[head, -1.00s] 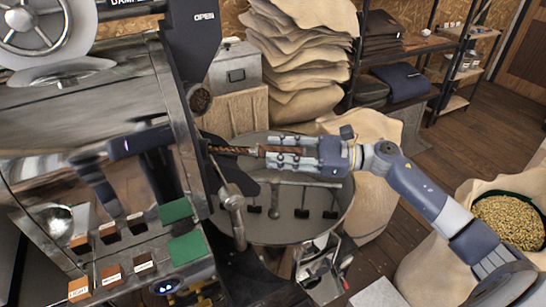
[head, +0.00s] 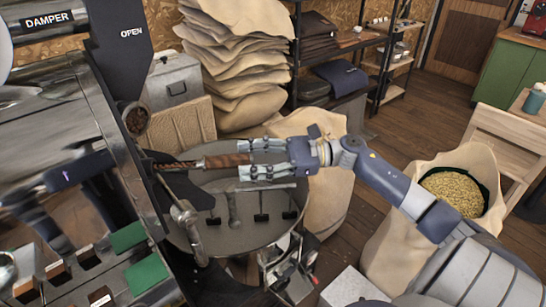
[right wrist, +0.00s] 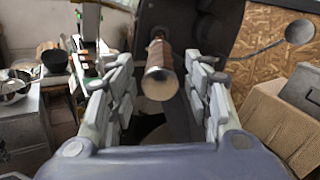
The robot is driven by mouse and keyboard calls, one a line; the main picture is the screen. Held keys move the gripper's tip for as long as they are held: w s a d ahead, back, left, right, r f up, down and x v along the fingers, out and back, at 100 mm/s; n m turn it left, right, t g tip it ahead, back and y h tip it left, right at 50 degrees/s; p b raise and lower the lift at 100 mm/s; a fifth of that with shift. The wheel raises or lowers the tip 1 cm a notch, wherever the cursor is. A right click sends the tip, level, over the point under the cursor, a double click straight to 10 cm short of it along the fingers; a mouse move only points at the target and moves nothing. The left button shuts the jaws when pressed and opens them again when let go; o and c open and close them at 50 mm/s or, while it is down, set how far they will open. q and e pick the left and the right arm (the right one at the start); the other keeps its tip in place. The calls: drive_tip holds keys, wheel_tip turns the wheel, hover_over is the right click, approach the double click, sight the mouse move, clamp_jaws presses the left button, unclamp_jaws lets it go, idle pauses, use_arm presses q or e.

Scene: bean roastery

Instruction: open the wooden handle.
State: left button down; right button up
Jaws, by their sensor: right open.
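The wooden handle (head: 226,161) is a brown grip on a dark metal rod that sticks out from the front of the roaster above the round cooling tray (head: 240,232). My right gripper (head: 243,159) comes in from the right with one finger on each side of the handle's free end, open. In the right wrist view the handle (right wrist: 160,68) points end-on at the camera, its pale metal end cap between the spread fingers, with a gap on both sides. The handle's root at the roaster is partly hidden. My left gripper is not in view.
The shiny roaster body (head: 60,130) fills the left. A metal lever (head: 187,218) stands below the handle at the tray's edge. Stacked sacks (head: 235,60) and a grey metal box (head: 174,78) are behind. An open sack of beans (head: 453,190) stands at the right.

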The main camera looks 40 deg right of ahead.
drive_tip(key=v, duration=0.7)
drive_tip(key=shift+a, duration=0.1)
drive_tip(key=shift+c, duration=0.3)
idle(0.3)
